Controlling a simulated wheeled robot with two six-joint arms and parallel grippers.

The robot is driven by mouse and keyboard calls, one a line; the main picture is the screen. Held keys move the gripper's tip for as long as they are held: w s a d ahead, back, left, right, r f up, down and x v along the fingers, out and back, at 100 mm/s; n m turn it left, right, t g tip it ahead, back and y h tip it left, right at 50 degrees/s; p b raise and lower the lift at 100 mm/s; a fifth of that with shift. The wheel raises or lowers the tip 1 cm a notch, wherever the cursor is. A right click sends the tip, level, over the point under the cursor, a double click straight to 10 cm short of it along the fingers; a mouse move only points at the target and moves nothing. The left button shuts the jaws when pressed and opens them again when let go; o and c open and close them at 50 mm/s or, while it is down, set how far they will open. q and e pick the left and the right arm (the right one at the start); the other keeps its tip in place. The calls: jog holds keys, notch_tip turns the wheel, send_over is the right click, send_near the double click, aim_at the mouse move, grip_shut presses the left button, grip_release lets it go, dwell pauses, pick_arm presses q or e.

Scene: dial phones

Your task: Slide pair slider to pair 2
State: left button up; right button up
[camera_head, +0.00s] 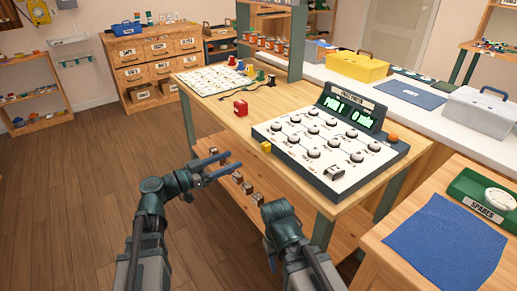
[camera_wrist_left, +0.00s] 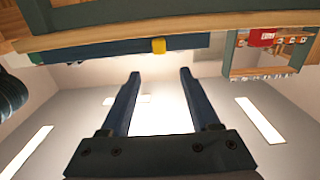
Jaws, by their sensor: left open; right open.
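The white-topped console (camera_head: 322,150) stands on the wooden bench, with rows of dark knobs and a green-lit display (camera_head: 347,112) that seems to read "PAIR 1". A small yellow block (camera_head: 266,147) sits at its left edge, perhaps the pair slider; I cannot tell for sure. It also shows in the left wrist view (camera_wrist_left: 158,46). My left gripper (camera_head: 222,166) is open and empty, left of the console and apart from it. My right gripper (camera_head: 283,222) is low in front of the bench, its fingers mostly hidden; nothing shows held in it.
A white board (camera_head: 213,80) lies further back on the bench. Small blocks (camera_head: 240,183) sit on the lower shelf. A blue mat (camera_head: 445,240) and green tray (camera_head: 484,199) are on the right table. The floor at left is clear.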

aim_at(263, 147)
pick_arm(q)
jog(key=x, duration=1.1)
jog(key=shift+w+d, duration=0.1)
jog(key=shift+d, duration=0.2)
jog(key=shift+c, duration=0.3)
grip_shut()
dwell(0.6)
